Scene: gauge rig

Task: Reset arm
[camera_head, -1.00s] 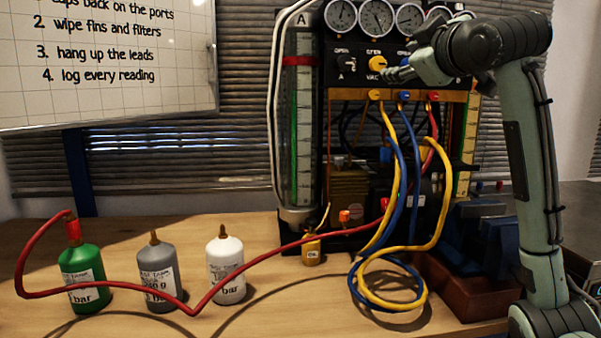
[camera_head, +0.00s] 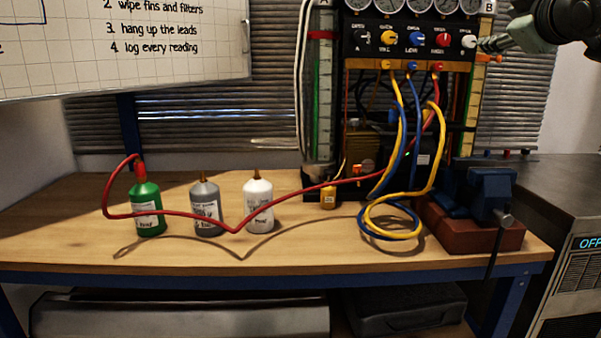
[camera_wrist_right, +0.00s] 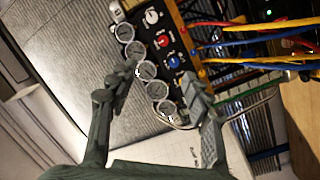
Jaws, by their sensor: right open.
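My right gripper (camera_head: 490,43) is at the upper right of the head view, pointing left at the right end of the gauge panel, beside the white knob (camera_head: 468,41). In the right wrist view my gripper (camera_wrist_right: 163,88) has its fingers spread wide with nothing held between them. The panel carries a black knob (camera_head: 361,37), a yellow knob (camera_head: 387,37), a blue knob (camera_head: 415,39) and a red knob (camera_head: 443,39), below a row of round gauges (camera_wrist_right: 145,69). Whether the gripper touches the white knob cannot be told. My left gripper is out of view.
Yellow (camera_head: 433,150), blue and red hoses hang from the panel. The red hose (camera_head: 290,196) crosses the bench to a green bottle (camera_head: 146,210). Grey (camera_head: 207,212) and white (camera_head: 259,208) bottles stand beside it. A blue vise (camera_head: 490,192) stands right. The bench front is clear.

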